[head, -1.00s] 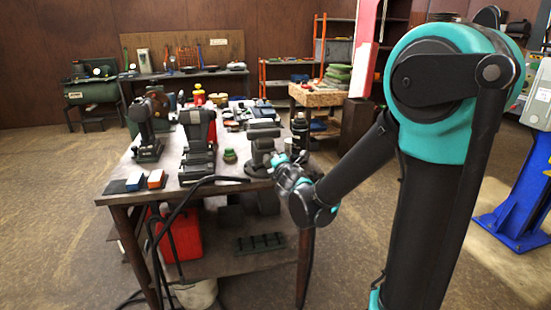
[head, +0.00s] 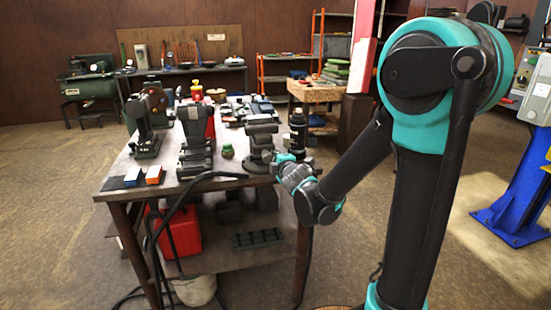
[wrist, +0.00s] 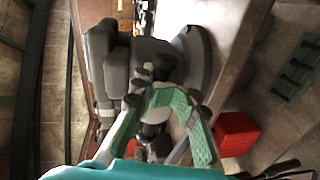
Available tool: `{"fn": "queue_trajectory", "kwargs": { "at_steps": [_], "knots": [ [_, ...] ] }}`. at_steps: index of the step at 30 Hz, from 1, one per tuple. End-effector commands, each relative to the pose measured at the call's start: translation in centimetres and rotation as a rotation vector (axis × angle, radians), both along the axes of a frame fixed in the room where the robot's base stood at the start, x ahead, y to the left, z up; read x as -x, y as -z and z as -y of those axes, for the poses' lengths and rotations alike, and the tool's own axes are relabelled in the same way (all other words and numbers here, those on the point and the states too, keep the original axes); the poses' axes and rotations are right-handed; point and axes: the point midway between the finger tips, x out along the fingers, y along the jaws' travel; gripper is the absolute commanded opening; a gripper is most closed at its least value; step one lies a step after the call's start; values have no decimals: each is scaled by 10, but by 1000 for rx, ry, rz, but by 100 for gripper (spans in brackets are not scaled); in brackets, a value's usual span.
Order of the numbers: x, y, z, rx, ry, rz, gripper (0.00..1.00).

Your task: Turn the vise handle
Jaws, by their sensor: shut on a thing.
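The dark grey bench vise (head: 262,142) stands at the right front corner of the workbench. It also shows, turned sideways, at the upper left of the wrist view (wrist: 150,60). My gripper (head: 287,166) is at the vise's front, low by the bench edge. In the wrist view my gripper's green fingers (wrist: 165,108) reach around the grey vise handle (wrist: 155,116) and are shut on it. The fingers hide much of the handle, and its exact angle is hard to tell. In the head view the gripper covers the handle.
The workbench (head: 120,194) also carries a grinder (head: 146,125), another dark machine (head: 194,145), a small green jar (head: 228,151) and a black bottle (head: 298,130). A black cable (head: 215,175) hangs over the front edge. A red can (head: 183,230) stands on the lower shelf.

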Motion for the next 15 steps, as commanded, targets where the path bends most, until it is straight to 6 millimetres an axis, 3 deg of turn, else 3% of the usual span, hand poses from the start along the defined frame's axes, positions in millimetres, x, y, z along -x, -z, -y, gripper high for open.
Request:
{"fn": "queue_trajectory", "kwargs": {
  "at_steps": [7, 8, 9, 12, 15],
  "knots": [
    [-1, 0, -1, 1, -1, 0, 0],
    [-1, 0, -1, 1, -1, 0, 16],
    [-1, 0, -1, 1, -1, 0, 21],
    [-1, 0, -1, 1, -1, 0, 33],
    [0, 0, -1, 1, -1, 0, 34]
  ]
}}
